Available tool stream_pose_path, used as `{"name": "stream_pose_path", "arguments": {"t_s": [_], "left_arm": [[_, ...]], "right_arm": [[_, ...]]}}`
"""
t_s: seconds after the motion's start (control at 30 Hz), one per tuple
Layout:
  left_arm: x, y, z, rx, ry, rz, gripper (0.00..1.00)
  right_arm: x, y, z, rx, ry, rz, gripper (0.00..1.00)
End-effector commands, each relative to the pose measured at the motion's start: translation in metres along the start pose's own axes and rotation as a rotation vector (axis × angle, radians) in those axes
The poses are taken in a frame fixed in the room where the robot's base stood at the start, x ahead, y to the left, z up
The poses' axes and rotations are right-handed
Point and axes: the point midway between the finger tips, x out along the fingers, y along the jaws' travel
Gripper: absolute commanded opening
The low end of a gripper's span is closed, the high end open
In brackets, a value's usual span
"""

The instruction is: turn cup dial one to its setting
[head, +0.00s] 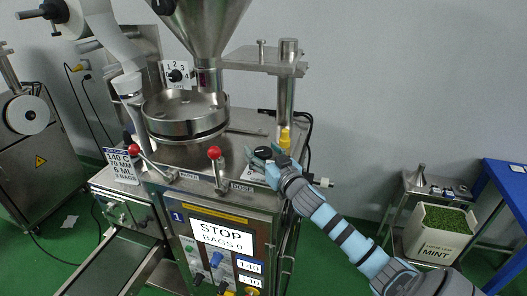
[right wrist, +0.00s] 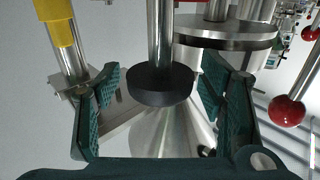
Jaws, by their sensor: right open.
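A black round dial (head: 263,153) sits on the machine's steel top near the DOSE label, and my right gripper (head: 270,162) is at it. In the right wrist view a black disc (right wrist: 160,85) on a steel shaft lies between the open fingers of my right gripper (right wrist: 160,95), with visible space on both sides. I cannot read a pointer or a setting on it. Another black dial (head: 176,75) on a white plate marked 1 to 4 stands behind the round pan, away from my gripper. My left gripper is not in view.
Two red-knobbed levers (head: 214,153) stand at the machine's front edge. A yellow-capped part (head: 285,138) is just behind my gripper. The steel pan (head: 185,115) is to the left. The screen (head: 222,235) reads STOP, BAGS 0. A MINT bin (head: 437,245) stands at right.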

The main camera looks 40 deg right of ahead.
Motion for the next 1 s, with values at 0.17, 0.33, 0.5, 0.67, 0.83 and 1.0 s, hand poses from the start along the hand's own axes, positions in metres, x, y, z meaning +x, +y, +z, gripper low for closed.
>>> {"name": "stream_pose_path", "arguments": {"t_s": [0.17,0.33,0.5,0.67,0.83,1.0], "left_arm": [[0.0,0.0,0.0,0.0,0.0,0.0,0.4],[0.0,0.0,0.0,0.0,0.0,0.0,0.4],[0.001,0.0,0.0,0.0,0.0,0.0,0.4],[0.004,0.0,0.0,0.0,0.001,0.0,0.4],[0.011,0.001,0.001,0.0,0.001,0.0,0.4],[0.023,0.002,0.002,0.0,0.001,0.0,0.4]], "right_arm": [[0.0,0.0,0.001,-0.001,0.0,0.0,0.44],[0.0,0.0,0.001,-0.001,-0.001,0.001,0.17],[0.0,0.0,0.001,-0.001,-0.001,0.006,0.15],[0.0,0.0,0.001,0.001,0.0,0.036,0.15],[0.0,-0.001,0.002,0.004,0.002,0.113,0.15],[0.0,-0.001,0.003,0.006,0.004,0.236,0.15]]}}
